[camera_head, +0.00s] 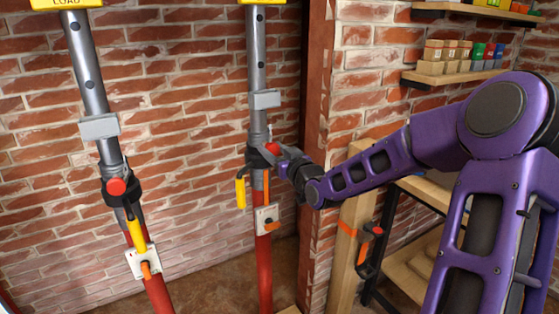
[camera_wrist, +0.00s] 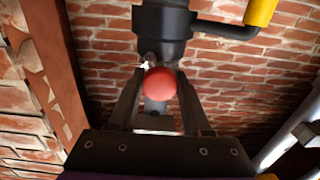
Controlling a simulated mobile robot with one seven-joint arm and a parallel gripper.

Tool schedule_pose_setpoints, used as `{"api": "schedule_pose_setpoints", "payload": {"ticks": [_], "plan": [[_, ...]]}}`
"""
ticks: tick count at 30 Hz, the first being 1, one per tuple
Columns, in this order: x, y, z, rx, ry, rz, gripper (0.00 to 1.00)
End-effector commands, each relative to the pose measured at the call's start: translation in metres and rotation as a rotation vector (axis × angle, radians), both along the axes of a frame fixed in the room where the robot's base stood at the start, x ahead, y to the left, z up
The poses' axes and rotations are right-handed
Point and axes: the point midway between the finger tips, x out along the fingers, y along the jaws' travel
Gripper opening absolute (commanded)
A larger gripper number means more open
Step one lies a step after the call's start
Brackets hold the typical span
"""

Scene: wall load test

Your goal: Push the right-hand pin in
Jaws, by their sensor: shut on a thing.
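The right-hand prop has a grey steel tube (camera_head: 257,60) above a red tube (camera_head: 263,270), with a dark collar (camera_head: 256,158) between them. The right-hand pin shows as a red ball-shaped knob (camera_head: 272,149) on the collar's side. In the wrist view the red knob (camera_wrist: 160,83) sits between both fingers, in front of the dark collar (camera_wrist: 162,30). My gripper (camera_wrist: 158,92) is shut on this knob, and in the head view my gripper (camera_head: 277,153) reaches it from the right. The pin's shaft is hidden behind the knob, so its depth cannot be told.
A yellow handle (camera_head: 241,192) hangs left of the collar; a white plate (camera_head: 267,219) is below. A second, tilted prop (camera_head: 92,75) with its own red knob (camera_head: 117,187) stands left. A brick wall (camera_head: 180,80) is behind. Wooden shelves (camera_head: 455,76) are at right.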

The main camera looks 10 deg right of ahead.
Motion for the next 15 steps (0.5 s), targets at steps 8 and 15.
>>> {"api": "schedule_pose_setpoints", "payload": {"ticks": [8, 15], "plan": [[0.0086, 0.0029, 0.0008, 0.001, -0.001, -0.001, 0.0], [0.0087, 0.0029, 0.0014, 0.001, -0.002, 0.0, 0.69]]}}
